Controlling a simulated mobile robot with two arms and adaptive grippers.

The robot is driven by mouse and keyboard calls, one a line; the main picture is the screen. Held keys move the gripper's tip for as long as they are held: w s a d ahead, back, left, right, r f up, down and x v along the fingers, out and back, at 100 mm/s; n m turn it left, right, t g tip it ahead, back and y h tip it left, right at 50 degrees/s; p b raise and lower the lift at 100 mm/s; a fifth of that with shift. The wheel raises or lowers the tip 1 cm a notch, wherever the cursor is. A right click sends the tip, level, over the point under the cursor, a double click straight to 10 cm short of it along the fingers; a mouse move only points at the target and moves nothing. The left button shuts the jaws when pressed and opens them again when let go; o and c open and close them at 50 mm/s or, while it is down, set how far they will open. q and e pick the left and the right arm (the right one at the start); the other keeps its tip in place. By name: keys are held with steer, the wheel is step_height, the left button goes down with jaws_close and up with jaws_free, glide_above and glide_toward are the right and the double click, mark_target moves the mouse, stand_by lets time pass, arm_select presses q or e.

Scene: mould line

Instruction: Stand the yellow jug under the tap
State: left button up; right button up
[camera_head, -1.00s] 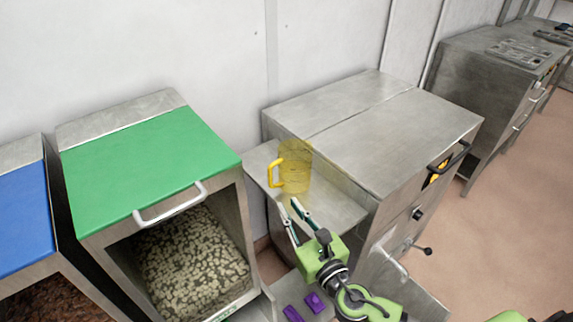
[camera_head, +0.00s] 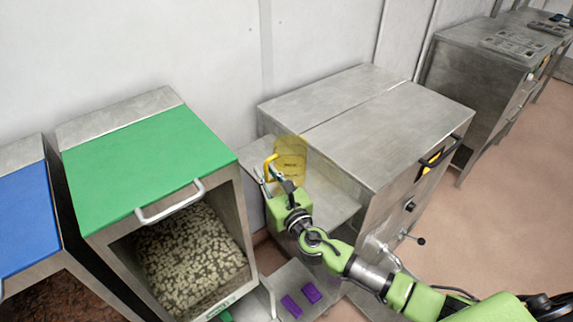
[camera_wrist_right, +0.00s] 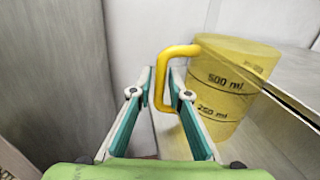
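The yellow see-through jug (camera_head: 291,156) stands upright on a metal side shelf (camera_head: 330,206) against the grey cabinet. Its handle faces left in the head view. My right gripper (camera_head: 270,175) is at the handle. In the right wrist view the fingers (camera_wrist_right: 160,82) are apart, one on each side of the yellow handle, and the jug body (camera_wrist_right: 228,90) with its volume marks is to the right. I see no clear grip on the handle. My left gripper is out of view. I cannot clearly make out a tap; a black-knobbed lever (camera_head: 413,239) is low on the cabinet front.
The grey cabinet (camera_head: 385,130) rises right of the shelf. A green-lidded bin (camera_head: 150,170) with pale pieces stands to the left, with a blue-lidded bin (camera_head: 22,220) beyond. Two purple blocks (camera_head: 291,306) (camera_head: 311,293) lie on a low surface. Floor is open at right.

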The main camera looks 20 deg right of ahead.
steer(key=shift+s, duration=0.1)
jaws_close()
steer(key=shift+r, duration=0.15)
